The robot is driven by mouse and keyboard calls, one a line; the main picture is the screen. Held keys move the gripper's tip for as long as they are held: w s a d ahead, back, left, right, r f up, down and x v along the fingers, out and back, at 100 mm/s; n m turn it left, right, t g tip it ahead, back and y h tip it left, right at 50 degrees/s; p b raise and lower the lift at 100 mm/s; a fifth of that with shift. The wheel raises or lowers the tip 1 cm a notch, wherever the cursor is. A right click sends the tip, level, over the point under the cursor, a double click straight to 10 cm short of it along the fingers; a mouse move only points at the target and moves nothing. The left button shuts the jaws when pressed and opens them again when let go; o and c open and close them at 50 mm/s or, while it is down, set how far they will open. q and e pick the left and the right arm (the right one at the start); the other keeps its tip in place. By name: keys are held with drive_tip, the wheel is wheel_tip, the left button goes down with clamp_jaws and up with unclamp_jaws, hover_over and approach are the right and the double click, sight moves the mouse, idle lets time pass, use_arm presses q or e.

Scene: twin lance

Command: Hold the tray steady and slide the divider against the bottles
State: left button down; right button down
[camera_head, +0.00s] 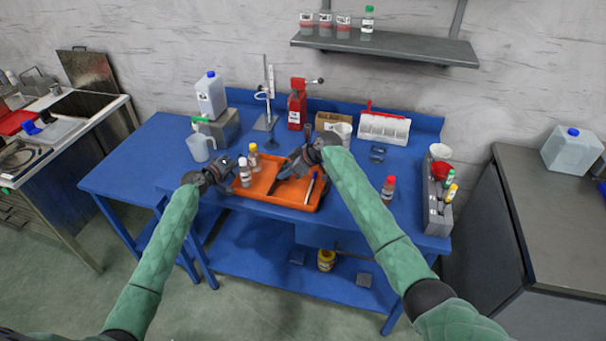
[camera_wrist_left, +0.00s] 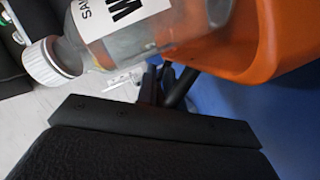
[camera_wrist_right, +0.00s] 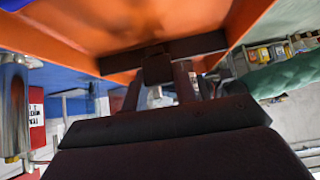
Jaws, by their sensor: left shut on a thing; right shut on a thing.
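The orange tray (camera_head: 290,205) lies on the blue bench. A white-capped bottle (camera_head: 245,174) and a yellow-capped bottle (camera_head: 253,157) stand upright in its left part. My left gripper (camera_head: 226,180) is shut at the tray's left edge; in the left wrist view the orange wall (camera_wrist_left: 262,50) and the white-capped bottle (camera_wrist_left: 125,35) are close to the fingers. My right gripper (camera_head: 286,174) is inside the tray, right of the bottles, shut on a dark crosswise piece that looks like the divider (camera_wrist_right: 205,44). The grip itself is partly hidden. A gap shows between right gripper and bottles.
A blue-and-white pen (camera_head: 311,187) lies in the tray's right part. A red-capped bottle (camera_head: 388,188) and a grey rack (camera_head: 437,205) stand to the right. A clear jug (camera_head: 199,147), a metal stand (camera_head: 266,118) and a white bin rack (camera_head: 384,128) are behind.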

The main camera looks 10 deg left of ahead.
use_arm(q)
drive_tip(key=shift+d+f, duration=0.1)
use_arm(e)
drive_tip(key=a, duration=0.8)
drive_tip(key=shift+w+a, duration=0.25)
drive_tip(key=c, duration=1.1)
unclamp_jaws()
drive_tip(key=shift+d+r, duration=0.1)
drive_tip(key=shift+d, duration=0.05)
drive_tip(key=v, duration=1.1)
drive_tip(key=shift+s+d+r, duration=0.15)
drive_tip(key=shift+d+r, duration=0.1)
use_arm(q)
drive_tip(key=c, duration=1.5)
unclamp_jaws()
drive_tip(key=shift+o, duration=0.2)
